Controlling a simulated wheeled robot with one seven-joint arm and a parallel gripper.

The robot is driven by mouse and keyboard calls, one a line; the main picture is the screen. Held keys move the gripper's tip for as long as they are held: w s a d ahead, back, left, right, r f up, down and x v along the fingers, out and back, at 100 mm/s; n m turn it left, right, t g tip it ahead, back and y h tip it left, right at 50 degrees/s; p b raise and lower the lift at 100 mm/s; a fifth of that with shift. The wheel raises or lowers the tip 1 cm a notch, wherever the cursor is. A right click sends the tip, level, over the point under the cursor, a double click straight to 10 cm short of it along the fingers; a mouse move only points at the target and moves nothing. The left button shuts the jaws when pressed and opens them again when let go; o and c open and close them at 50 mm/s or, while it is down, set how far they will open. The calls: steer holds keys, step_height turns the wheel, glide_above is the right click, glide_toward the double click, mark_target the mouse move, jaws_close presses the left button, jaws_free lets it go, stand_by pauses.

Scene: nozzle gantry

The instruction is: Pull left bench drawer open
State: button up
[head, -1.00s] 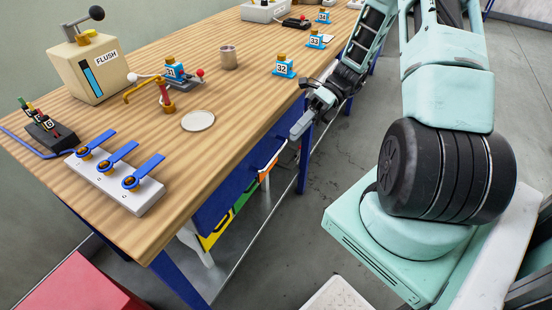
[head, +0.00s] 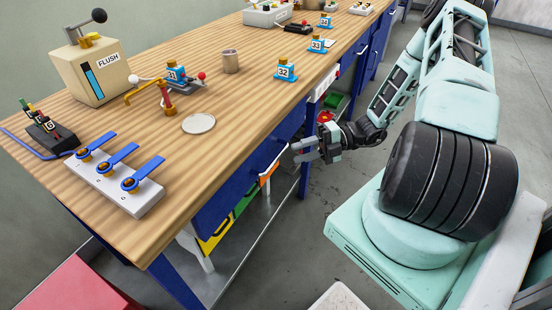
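The bench's blue drawer front (head: 228,196) shows under the left part of the wooden top, at the side facing me. It looks flush with the bench frame. The gripper's distance from the drawer front is hard to tell.
The wooden bench top (head: 240,115) overhangs the drawer. On it are a lever block (head: 120,190), a FLUSH box (head: 97,72) and several numbered blue bottles. Colored bins (head: 215,235) stand on the shelf below. A red box (head: 75,285) is at lower left.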

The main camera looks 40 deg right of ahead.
mark_target(278, 159)
steer(key=x, duration=0.8)
steer(key=shift+s, duration=0.1)
steer(key=shift+d, duration=0.1)
jaws_close()
